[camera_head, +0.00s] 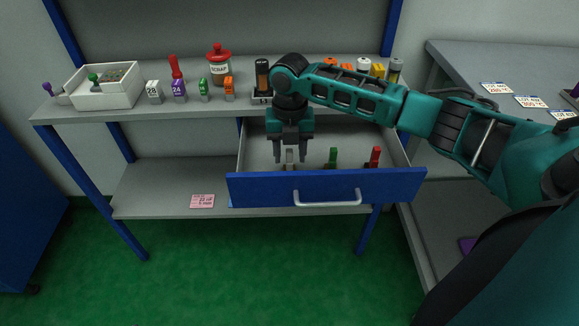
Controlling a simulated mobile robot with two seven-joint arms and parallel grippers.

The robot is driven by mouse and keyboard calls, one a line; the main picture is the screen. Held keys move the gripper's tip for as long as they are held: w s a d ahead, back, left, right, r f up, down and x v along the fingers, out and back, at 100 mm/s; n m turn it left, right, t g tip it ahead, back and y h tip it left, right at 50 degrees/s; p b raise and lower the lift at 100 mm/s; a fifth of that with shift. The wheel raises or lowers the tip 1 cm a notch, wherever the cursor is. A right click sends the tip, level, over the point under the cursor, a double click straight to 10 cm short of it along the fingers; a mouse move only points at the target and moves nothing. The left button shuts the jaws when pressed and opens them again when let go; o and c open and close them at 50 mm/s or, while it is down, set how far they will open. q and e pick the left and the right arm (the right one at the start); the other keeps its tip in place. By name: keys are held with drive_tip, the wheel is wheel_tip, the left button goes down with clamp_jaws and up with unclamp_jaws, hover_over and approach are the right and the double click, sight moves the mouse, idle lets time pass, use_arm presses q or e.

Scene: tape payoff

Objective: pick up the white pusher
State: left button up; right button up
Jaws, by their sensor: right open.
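The white pusher (290,158) stands in the open drawer (326,188), at the left of a green pusher (333,157) and a red pusher (374,157). Its lower part is hidden behind the blue drawer front. My right gripper (290,154) points down over the drawer, open, with a finger on each side of the white pusher in this view. I cannot tell whether the fingers touch it. My left gripper is out of view.
The shelf above holds a white box (103,98), several small numbered blocks and a red-lidded scrap jar (219,68). A pink card (202,201) lies on the lower shelf. A grey table (470,60) stands at the right.

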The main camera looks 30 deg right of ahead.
sight(289, 162)
wheel_tip(289, 162, down, 3)
drive_tip(key=shift+r, duration=0.2)
drive_tip(key=shift+c, duration=0.3)
clamp_jaws()
